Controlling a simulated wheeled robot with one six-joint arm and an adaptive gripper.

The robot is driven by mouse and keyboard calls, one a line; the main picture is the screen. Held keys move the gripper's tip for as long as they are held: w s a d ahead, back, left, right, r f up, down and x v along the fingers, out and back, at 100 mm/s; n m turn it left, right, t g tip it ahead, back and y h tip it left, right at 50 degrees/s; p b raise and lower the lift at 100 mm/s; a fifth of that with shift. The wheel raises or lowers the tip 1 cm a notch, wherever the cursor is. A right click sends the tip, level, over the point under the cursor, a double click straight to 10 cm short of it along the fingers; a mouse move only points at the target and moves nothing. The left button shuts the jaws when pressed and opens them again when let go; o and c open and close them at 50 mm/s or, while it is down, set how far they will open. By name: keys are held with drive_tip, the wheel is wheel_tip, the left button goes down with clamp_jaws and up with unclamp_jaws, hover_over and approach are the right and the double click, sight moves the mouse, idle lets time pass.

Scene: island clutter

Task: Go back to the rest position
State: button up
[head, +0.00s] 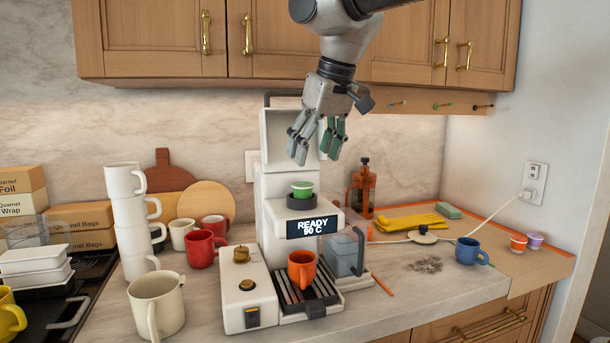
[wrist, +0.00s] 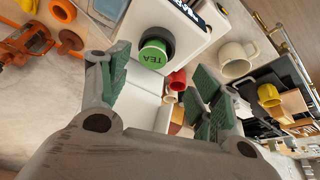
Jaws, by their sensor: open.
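My gripper (head: 318,140) hangs above the coffee machine (head: 273,215), pointing down, with its fingers apart and nothing between them. In the wrist view its green-padded fingers (wrist: 160,95) are spread wide. A green pod (head: 302,189) sits in the open top of the machine, below my gripper; in the wrist view its lid (wrist: 153,55) reads TEA. The machine's white lid (head: 283,135) stands raised behind the pod. The display (head: 313,227) reads READY 90 C. An orange mug (head: 302,268) stands on the drip tray.
Wooden cabinets (head: 290,40) hang close behind and above my gripper. A stack of white mugs (head: 130,215) and a cream mug (head: 157,303) stand left of the machine. A French press (head: 362,188), yellow gloves (head: 408,222) and a blue mug (head: 470,251) are to the right.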

drive_tip(key=s+d+f+m+h, duration=0.1)
drive_tip(key=s+d+f, duration=0.4)
drive_tip(key=d, duration=0.5)
drive_tip(key=s+d+f+m, duration=0.3)
drive_tip(key=s+d+f, duration=0.3)
drive_tip(key=d, duration=0.5)
drive_tip(key=s+d+f+m+h, duration=0.1)
drive_tip(key=s+d+f+m, duration=0.2)
drive_tip(key=s+d+f, duration=0.3)
drive_tip(key=s+d, duration=0.2)
drive_tip(key=d, duration=0.3)
drive_tip(key=shift+d+t+h, duration=0.25)
drive_tip(key=shift+t+h, duration=0.05)
